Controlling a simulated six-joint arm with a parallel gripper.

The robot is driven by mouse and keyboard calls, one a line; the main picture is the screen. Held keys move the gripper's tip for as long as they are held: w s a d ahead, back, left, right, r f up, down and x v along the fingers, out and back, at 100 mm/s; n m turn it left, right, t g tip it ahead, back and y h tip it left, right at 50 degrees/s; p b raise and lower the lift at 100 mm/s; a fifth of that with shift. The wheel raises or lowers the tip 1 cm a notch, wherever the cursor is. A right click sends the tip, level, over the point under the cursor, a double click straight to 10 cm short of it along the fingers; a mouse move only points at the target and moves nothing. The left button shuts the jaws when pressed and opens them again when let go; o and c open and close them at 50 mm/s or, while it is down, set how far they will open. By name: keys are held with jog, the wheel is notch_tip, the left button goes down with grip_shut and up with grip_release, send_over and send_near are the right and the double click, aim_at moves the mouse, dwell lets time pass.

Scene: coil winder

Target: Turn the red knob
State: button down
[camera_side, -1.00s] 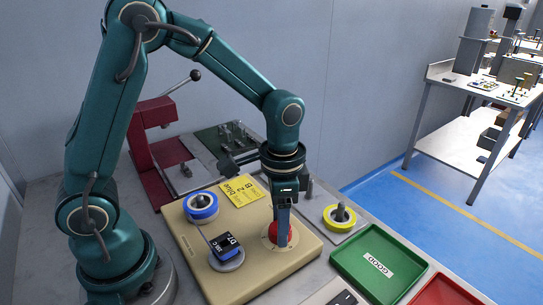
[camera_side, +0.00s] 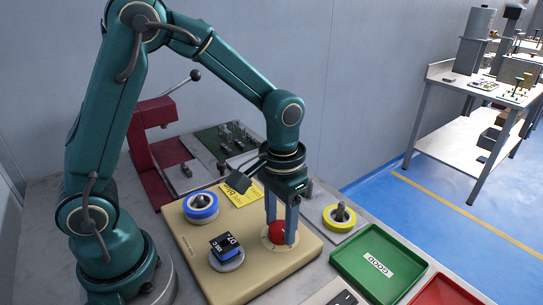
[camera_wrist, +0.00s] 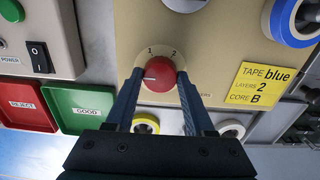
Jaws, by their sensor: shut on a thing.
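The red knob (camera_side: 277,231) sits on a round pale dial near the front right of the beige panel (camera_side: 200,268). In the wrist view the red knob (camera_wrist: 161,74) shows a short white mark at its left side, with the labels 1 and 2 above it. The mark points left, away from both numerals. My gripper (camera_side: 281,240) points down with one finger on each side of the knob. In the wrist view my gripper (camera_wrist: 160,76) is closed on the knob's sides. The fingers partly cover the dial and lettering.
A blue tape roll (camera_side: 201,205), a yellow note (camera_side: 241,192) and a black block on a grey disc (camera_side: 226,262) share the panel. A yellow roll (camera_side: 338,217) and a green GOOD tray (camera_side: 345,262) lie to the right. A red tray (camera_side: 440,292) is beyond.

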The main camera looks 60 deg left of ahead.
aim_at(280, 228)
jog(key=shift+c, duration=1.3)
grip_release()
jog(key=shift+r, duration=2.6)
jog(key=shift+w+r, duration=0.1)
jog(key=shift+r, duration=0.15)
jog(key=s+a+r+t, duration=0.2)
jog(key=s+r+t, duration=0.3)
jog(key=s, duration=0.5)
jog(key=shift+s+a+r+t, duration=0.15)
jog(key=shift+a+r+t, duration=0.1)
jog(key=shift+r+t, duration=0.05)
